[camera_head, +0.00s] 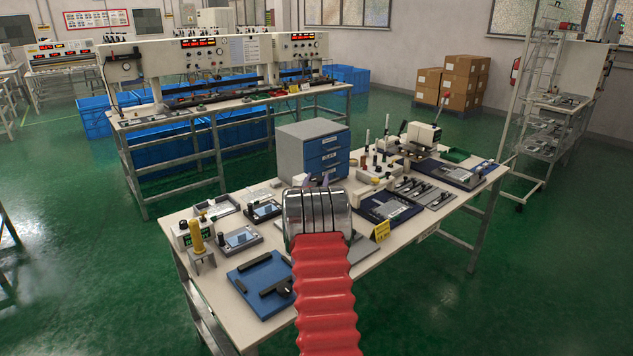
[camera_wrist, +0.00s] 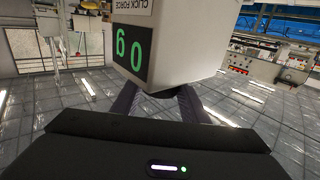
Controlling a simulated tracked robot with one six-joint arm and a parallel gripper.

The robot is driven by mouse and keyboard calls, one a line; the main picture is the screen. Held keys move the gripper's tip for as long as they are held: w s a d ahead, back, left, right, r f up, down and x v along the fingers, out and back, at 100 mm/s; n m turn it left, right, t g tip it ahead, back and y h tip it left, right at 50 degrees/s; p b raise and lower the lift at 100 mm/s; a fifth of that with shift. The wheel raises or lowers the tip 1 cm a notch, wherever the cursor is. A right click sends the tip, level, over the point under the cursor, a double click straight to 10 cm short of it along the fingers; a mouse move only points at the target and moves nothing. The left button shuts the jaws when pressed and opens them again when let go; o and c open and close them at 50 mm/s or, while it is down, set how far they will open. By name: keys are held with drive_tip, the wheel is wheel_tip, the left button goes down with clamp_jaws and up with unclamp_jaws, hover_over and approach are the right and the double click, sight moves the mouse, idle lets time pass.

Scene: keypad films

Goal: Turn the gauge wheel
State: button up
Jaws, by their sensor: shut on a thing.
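The gauge (camera_wrist: 175,35) is a white box close ahead in the wrist view, upside down there, with "CLICK FORCE" lettering and lit green digits on a dark panel. My gripper (camera_wrist: 158,108) has its two dark purple fingers at the gauge's edge. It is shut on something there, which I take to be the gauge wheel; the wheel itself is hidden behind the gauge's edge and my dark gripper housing. In the head view my gripper (camera_head: 320,181) is over the middle of the workbench (camera_head: 215,290), its fingertips mostly hidden by my chrome wrist.
A grey cabinet with blue drawers (camera_head: 320,150) stands just behind my gripper. A blue fixture plate (camera_head: 262,283) lies in front to the left, and a yellow-handled tool (camera_head: 197,237) stands near the left edge. Trays and small devices crowd the right half.

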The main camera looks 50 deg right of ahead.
drive_tip(key=shift+w+a+r+m+g+h, duration=0.1)
drive_tip(key=shift+m+g+h, duration=0.35)
drive_tip(key=shift+m+g, duration=0.55)
drive_tip(key=shift+w+m+g+h, duration=0.1)
drive_tip(key=shift+m+g+h, duration=0.45)
drive_tip(key=shift+g, duration=0.85)
drive_tip(key=o, duration=1.1)
drive_tip(key=shift+s, duration=0.1)
drive_tip(key=shift+c, duration=0.2)
drive_tip(key=v, duration=1.3)
drive_tip(key=shift+a, duration=0.35)
